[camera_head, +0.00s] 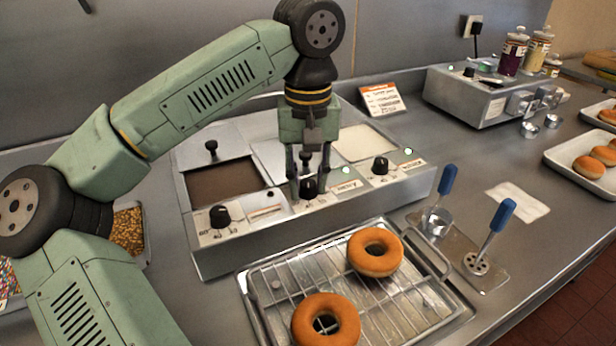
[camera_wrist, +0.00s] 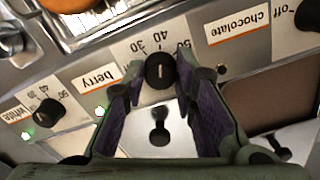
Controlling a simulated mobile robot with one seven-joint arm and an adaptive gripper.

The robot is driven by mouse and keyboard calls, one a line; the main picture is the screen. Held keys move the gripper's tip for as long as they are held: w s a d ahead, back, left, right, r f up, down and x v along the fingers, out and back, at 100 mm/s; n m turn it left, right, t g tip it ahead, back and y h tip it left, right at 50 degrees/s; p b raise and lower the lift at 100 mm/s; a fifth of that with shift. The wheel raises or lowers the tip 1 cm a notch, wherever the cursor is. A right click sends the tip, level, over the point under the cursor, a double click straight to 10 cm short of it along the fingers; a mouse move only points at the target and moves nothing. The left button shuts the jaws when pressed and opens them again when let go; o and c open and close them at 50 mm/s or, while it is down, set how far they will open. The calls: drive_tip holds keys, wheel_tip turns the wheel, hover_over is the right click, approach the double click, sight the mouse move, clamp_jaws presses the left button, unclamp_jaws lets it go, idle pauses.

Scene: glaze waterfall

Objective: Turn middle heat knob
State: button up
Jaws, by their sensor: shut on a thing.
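The glaze warmer (camera_head: 215,260) has three black knobs on its sloped front panel. The middle heat knob (camera_head: 309,188), beside the "berry" label, sits below my gripper (camera_head: 308,175). In the wrist view the middle knob (camera_wrist: 159,71) is between my fingertips (camera_wrist: 158,68), which are closed in on its sides. Its white pointer mark shows near the top of its face, by the numbers 30, 40 and 50. The fingers hide part of the knob in the head view. A green light (camera_wrist: 100,110) glows beside the berry label.
The left knob (camera_head: 220,216) and right knob (camera_head: 380,166) flank the middle one. Lid knobs stand behind the panel. A wire rack (camera_head: 285,305) with two donuts is in front. Blue-handled tools (camera_head: 497,225) stand at the right.

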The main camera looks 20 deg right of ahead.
clamp_jaws()
drive_tip(key=shift+n, duration=0.3)
drive_tip(key=n+b, duration=0.1)
drive_tip(key=n, duration=0.7)
drive_tip(key=shift+b, duration=0.35)
drive_tip(key=n, duration=0.4)
drive_tip(key=shift+n+b, duration=0.3)
drive_tip(key=n, duration=0.4)
drive_tip(key=shift+n, duration=0.6)
